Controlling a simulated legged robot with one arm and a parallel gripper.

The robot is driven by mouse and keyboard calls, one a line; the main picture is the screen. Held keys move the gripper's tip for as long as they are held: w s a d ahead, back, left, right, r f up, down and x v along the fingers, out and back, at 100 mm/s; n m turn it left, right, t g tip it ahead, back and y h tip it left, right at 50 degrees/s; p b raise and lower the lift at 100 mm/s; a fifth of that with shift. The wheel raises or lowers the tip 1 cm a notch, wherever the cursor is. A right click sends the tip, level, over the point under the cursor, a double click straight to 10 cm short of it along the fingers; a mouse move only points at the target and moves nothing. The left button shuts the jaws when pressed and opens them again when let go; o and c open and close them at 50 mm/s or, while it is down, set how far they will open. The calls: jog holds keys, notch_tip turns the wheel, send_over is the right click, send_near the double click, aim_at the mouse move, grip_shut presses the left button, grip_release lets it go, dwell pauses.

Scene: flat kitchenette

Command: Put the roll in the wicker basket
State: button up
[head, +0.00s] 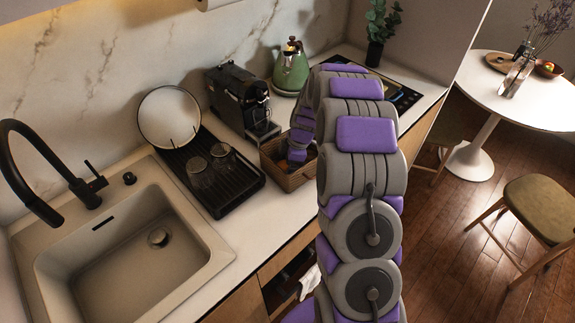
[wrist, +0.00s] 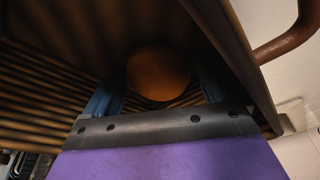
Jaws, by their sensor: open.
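The wicker basket (head: 290,181) stands on the counter beside the coffee machine, and its ribbed inner walls (wrist: 38,95) surround the wrist view. A round orange-brown thing, which looks like the roll (wrist: 158,72), is inside the basket. My gripper (wrist: 160,90) reaches down into the basket and is open, with one blue finger on each side of the roll. I cannot tell whether a finger touches it. In the head view my arm hides part of the basket, and the roll is not clearly seen there.
A black drying rack (head: 225,198) with glasses and a plate (head: 169,117) lies left of the basket. The coffee machine (head: 238,100) and green kettle (head: 291,70) stand behind. The sink (head: 130,250) is at left. A brown curved handle (wrist: 288,42) shows beside the basket wall.

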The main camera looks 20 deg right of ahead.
jog(key=w+p+v, duration=0.1)
jog(key=p+v, duration=0.1)
jog(key=v, duration=0.9)
jog(key=s+a+r+m, duration=0.3)
jog(key=s+a+r, duration=0.3)
jog(key=s+r, duration=0.15)
jog(key=s+a+r+m+g+h, duration=0.1)
jog(key=s+m, duration=0.3)
jog(key=s, duration=0.7)
jog(key=s+a+r+m+h, duration=0.1)
jog(key=s+a+m, duration=0.2)
jog(key=s, duration=0.8)
jog(key=s+a+r+m+g+h, duration=0.1)
jog(key=s+a+m, duration=0.2)
jog(key=s, duration=0.8)
jog(key=shift+r+m+g, duration=0.3)
jog(key=shift+m, duration=0.6)
